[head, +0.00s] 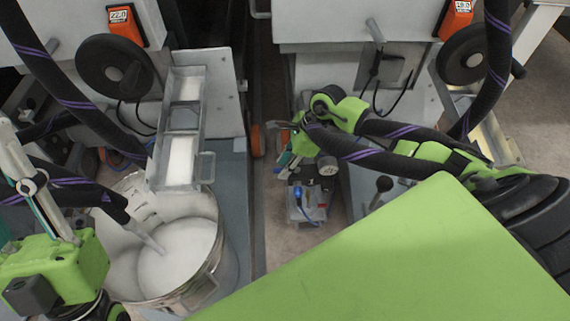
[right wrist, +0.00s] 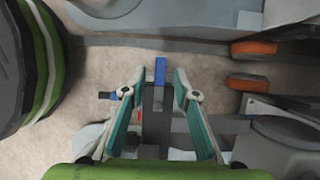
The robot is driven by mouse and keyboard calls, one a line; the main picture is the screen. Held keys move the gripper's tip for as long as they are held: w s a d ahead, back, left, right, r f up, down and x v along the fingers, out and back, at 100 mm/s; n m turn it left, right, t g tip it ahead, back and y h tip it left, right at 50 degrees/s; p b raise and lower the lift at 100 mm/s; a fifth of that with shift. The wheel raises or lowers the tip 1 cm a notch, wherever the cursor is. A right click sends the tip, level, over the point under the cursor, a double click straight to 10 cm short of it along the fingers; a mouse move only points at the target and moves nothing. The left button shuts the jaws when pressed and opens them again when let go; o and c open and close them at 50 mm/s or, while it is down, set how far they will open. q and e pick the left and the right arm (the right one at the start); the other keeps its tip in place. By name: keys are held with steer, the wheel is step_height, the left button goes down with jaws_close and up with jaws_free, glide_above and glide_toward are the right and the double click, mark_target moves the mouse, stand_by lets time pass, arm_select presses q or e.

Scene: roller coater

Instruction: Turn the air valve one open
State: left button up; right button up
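A small pneumatic unit with blue parts (head: 298,193) stands low between the two machines in the head view. In the right wrist view, a blue lever-like part (right wrist: 160,71) on a dark body lies between my right gripper's fingers in the picture. A second, smaller blue part (right wrist: 105,95) is left of the fingers. I cannot tell which part is air valve one. My right gripper (right wrist: 158,82) is open, with a visible gap around the blue part; contact is not clear. In the head view the right gripper (head: 283,150) is partly hidden by its own arm. My left gripper (head: 28,175) is at the left edge; its opening is unclear.
A metal bucket of white liquid (head: 170,255) stands at lower left below a metal chute (head: 182,120). Machines with black handwheels (head: 115,67) and (head: 462,55) flank a narrow gap. Orange wheels (right wrist: 254,49) and hoses lie near the right gripper. A black-knobbed lever (head: 383,184) stands right of the unit.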

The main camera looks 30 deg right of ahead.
steer(key=shift+c, duration=0.4)
jaws_close()
